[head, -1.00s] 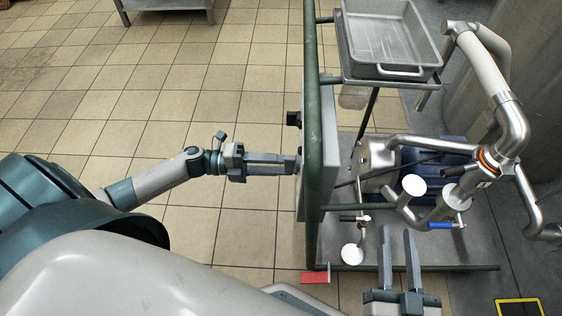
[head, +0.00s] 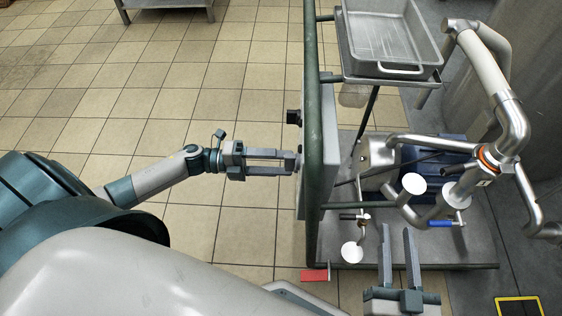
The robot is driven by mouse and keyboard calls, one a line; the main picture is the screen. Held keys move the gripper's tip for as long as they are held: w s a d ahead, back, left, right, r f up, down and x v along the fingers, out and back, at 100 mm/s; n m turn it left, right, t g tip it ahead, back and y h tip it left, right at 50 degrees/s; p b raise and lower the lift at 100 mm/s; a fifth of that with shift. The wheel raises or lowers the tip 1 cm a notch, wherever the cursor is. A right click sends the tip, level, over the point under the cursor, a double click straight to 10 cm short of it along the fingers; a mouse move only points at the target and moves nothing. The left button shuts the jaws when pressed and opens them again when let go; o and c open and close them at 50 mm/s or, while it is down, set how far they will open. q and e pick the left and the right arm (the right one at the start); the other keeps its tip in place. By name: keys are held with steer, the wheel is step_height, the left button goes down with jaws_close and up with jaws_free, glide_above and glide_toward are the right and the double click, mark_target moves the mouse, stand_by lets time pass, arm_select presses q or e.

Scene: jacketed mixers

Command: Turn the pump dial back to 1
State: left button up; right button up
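A control panel (head: 330,140) stands nearly edge-on behind the green frame post, its front facing left. A black knob (head: 293,117) sticks out from its upper part. I cannot read any dial marks. My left gripper (head: 294,161) points right, with its fingertips at the panel's face, below the black knob in the picture. Its fingers are apart with a gap between them. A small part at the fingertips is mostly hidden, so I cannot tell whether it is the pump dial. My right gripper (head: 397,230) is open and empty over the skid's front edge.
Steel pipes, a blue motor (head: 432,160) and a blue-handled valve (head: 440,223) sit on the skid at right. A metal tray (head: 392,35) stands above. A red flat piece (head: 314,276) shows near the skid's front corner.

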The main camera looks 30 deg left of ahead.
arm_select(q)
steer(key=v, duration=1.7)
arm_select(e)
steer(key=shift+r, duration=0.15)
arm_select(q)
steer(key=shift+a, duration=0.1)
